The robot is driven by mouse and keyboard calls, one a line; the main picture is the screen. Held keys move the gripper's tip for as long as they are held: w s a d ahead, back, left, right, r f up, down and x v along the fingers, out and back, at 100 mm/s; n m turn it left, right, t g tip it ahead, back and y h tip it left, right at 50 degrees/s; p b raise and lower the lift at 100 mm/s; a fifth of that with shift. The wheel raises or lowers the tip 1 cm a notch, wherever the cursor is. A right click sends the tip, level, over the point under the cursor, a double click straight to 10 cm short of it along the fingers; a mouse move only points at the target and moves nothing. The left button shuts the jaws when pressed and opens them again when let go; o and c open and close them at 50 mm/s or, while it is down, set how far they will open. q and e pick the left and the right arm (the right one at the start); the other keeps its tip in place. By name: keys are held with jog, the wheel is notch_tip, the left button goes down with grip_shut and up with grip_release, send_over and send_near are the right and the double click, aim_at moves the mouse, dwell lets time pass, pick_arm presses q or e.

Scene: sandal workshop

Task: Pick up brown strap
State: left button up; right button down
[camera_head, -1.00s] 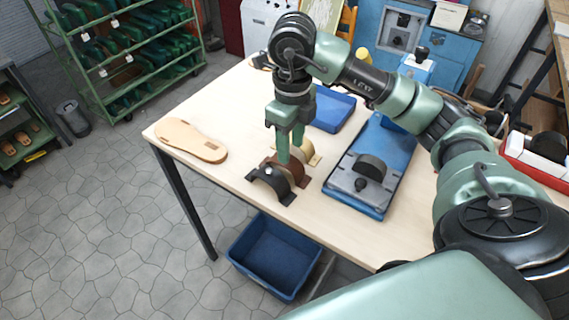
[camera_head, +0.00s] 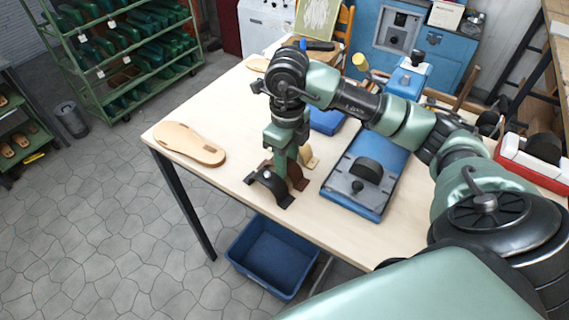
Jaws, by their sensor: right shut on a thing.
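The brown strap (camera_head: 297,178) stands in a row on the table between a black strap (camera_head: 270,186) in front and a tan strap (camera_head: 309,158) behind. My right gripper (camera_head: 281,170) points down at the row and is shut on the brown strap. Its fingers and wrist hide part of the strap. I cannot tell whether the strap is clear of the table. My left gripper is not in view.
A sandal sole (camera_head: 190,143) lies on the table's left part. A blue bin (camera_head: 272,256) is on the floor below the front edge.

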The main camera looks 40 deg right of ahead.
jog(key=shift+r, duration=0.15)
jog(key=shift+w+r, duration=0.1)
jog(key=shift+r, duration=0.1)
notch_tip(320, 180, up, 19)
jog(key=p, duration=0.2)
jog(key=shift+r, duration=0.15)
